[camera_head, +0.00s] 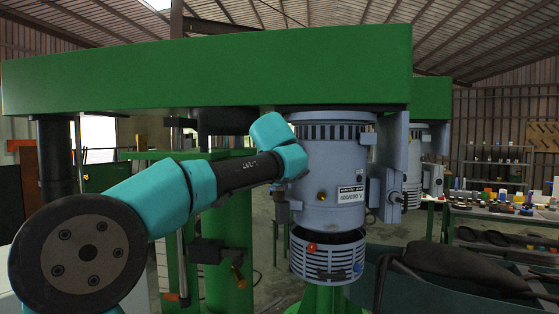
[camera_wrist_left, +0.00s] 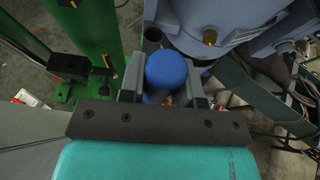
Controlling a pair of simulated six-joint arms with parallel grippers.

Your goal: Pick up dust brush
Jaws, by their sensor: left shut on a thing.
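In the left wrist view, my left gripper (camera_wrist_left: 165,88) is shut on a blue, round-ended thing (camera_wrist_left: 166,68), with one dark finger on each side of it. Only its smooth blue top shows; its lower part is hidden, and I see no bristles, so I cannot tell whether it is the dust brush. In the head view, my left arm reaches in from the lower left and ends beside the grey motor housing (camera_head: 322,170). The fingers and the held thing are not clearly visible there. My right gripper is in neither view.
A green beam (camera_head: 200,72) crosses overhead, close above my arm. A slotted ring (camera_head: 325,262) with a red knob (camera_head: 311,247) hangs below the motor. A green column (camera_wrist_left: 85,40) stands left of the gripper. A table (camera_head: 500,214) with small items stands far right.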

